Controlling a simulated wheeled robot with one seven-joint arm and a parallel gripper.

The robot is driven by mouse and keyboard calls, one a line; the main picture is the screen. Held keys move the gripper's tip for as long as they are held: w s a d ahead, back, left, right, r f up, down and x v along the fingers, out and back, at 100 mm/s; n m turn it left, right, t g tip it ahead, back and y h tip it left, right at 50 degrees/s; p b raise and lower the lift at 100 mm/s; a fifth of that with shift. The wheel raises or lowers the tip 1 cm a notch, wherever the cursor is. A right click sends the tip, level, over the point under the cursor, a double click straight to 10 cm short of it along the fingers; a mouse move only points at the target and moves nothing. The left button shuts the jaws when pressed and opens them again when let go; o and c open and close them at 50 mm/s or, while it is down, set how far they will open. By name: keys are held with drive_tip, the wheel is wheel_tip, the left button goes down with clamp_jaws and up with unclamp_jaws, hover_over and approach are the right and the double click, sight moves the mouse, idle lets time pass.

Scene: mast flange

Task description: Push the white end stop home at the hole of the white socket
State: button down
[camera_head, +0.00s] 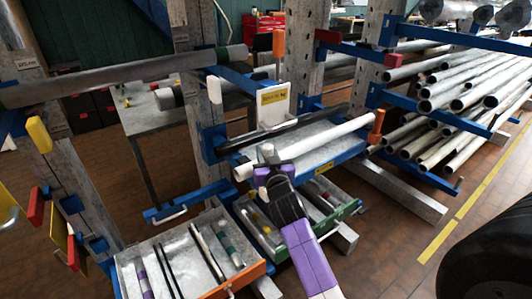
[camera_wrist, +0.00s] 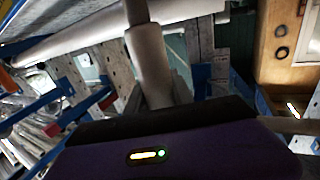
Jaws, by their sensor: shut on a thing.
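My gripper (camera_head: 268,162) is beside the near left end of the long white tube in the head view. It is shut on a pale piece, which I take to be the white end stop (camera_wrist: 147,50). In the wrist view this is a pale cylinder with a thinner grey pin pointing away from the jaws. In the head view only a small pale part (camera_head: 267,149) shows at the jaws. I cannot tell whether the pin touches anything. A white block (camera_head: 216,86) shows at a blue arm on the left; I cannot tell whether it is the socket. No hole is clear.
A white tube (camera_head: 325,141) lies along the blue rack beside my gripper. A white plate with a yellow label (camera_head: 273,107) stands behind. Open drawers (camera_head: 250,272) are below my arm. Orange upright stops (camera_head: 376,124) and a pipe stack (camera_head: 455,90) are to the right.

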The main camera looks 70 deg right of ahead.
drive_tip(key=shift+f+b, duration=2.1)
drive_tip(key=shift+f, duration=0.1)
drive_tip(key=c, duration=1)
unclamp_jaws()
drive_tip(key=shift+c, duration=0.2)
drive_tip(key=shift+a, duration=0.15)
drive_tip(key=b+v, duration=0.1)
drive_tip(key=v, duration=0.6)
drive_tip(key=shift+s+a, duration=0.15)
drive_tip(key=shift+s, duration=0.1)
